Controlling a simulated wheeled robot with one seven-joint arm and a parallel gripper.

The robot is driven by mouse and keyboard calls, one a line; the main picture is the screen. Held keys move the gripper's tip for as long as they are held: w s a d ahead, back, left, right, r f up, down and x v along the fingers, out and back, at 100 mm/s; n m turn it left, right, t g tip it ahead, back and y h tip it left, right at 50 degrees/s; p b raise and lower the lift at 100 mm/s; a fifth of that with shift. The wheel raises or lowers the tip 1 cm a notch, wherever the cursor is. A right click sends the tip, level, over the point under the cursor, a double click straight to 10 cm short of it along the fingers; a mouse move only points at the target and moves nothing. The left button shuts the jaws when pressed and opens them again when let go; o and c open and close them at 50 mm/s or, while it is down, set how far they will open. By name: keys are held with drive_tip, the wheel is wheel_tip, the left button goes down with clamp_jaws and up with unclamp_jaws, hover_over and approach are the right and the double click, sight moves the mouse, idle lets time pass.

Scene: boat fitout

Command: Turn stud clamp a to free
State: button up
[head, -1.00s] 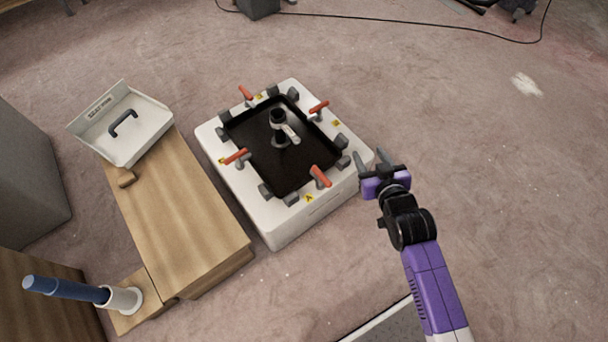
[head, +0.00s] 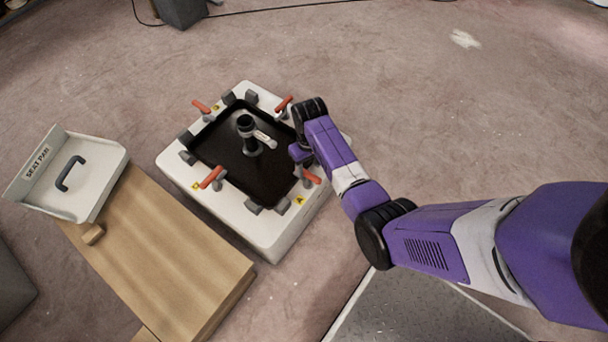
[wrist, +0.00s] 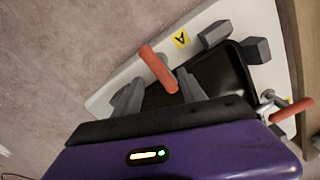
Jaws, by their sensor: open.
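Stud clamp a has a red-orange handle (head: 310,177) and stands on the near right rim of the white box, beside a yellow label marked A (head: 300,200). In the wrist view its handle (wrist: 158,68) shows between and just past my two grey fingers, slanted, with the label (wrist: 181,39) to its right. My gripper (wrist: 160,88) is open and not closed on the handle. I cannot tell whether a finger touches it. In the head view my gripper (head: 300,153) is over the box's right side, its fingers largely hidden by my arm.
Other red-handled clamps (head: 212,177) stand around the white box (head: 265,228). A dark recess (head: 225,160) holds a black post with a pale lever (head: 262,137). The seat pan (head: 95,185) rests on the wooden bench (head: 165,250) at left. Open floor lies behind.

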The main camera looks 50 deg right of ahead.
sight(308, 173)
wheel_tip(308, 173, down, 7)
drive_tip(key=b, duration=0.2)
drive_tip(key=shift+f+b, duration=0.1)
drive_tip(key=shift+b, duration=0.2)
